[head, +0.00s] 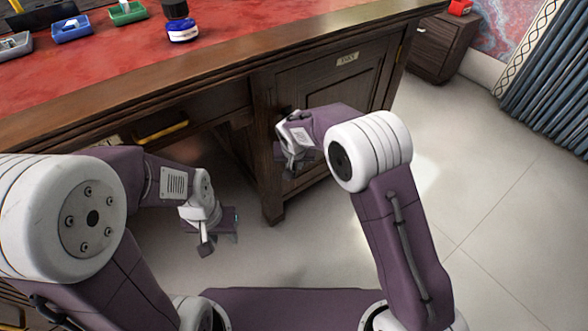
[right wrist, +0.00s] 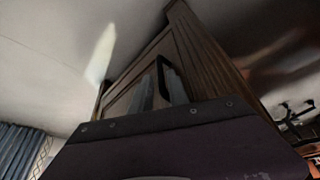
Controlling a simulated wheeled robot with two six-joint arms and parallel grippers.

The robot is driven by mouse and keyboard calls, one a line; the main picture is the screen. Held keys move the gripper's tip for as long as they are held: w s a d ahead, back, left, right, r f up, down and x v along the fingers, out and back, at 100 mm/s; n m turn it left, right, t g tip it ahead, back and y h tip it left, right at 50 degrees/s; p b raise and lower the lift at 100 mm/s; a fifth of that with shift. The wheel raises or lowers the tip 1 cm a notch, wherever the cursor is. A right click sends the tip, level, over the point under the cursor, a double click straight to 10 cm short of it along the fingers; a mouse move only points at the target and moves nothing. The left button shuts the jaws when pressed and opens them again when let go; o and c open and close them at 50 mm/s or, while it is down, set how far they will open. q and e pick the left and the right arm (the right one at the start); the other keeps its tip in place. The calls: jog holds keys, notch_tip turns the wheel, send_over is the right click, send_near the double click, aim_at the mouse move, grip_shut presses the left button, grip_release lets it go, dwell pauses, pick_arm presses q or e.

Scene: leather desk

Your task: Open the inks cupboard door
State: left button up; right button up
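The inks cupboard door (head: 330,88) is a dark wooden panel at the right of the desk front, with a pale label (head: 347,58) near its top. It looks closed. My right gripper (head: 290,168) is at the left side of the door, low in front of it, and its arm hides part of the panel. In the right wrist view the door (right wrist: 128,98) shows tilted, with a dark upright handle (right wrist: 163,80) close to my grey fingertips. I cannot tell whether they touch or grip it. My left gripper (head: 222,222) hangs low in front of the desk's knee space, its opening unclear.
The red leather desk top (head: 110,60) holds an ink bottle (head: 182,30) and small coloured trays (head: 72,30). A small drawer cabinet (head: 442,45) and a blue curtain (head: 550,80) stand at the right. The pale floor (head: 500,190) right of the door is clear.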

aim_at(294, 165)
jog(key=b+x, duration=0.2)
jog(key=x, duration=0.1)
jog(key=b+x, duration=0.1)
jog(key=x, duration=0.1)
jog(key=shift+w, duration=0.3)
grip_shut()
dwell(1.0)
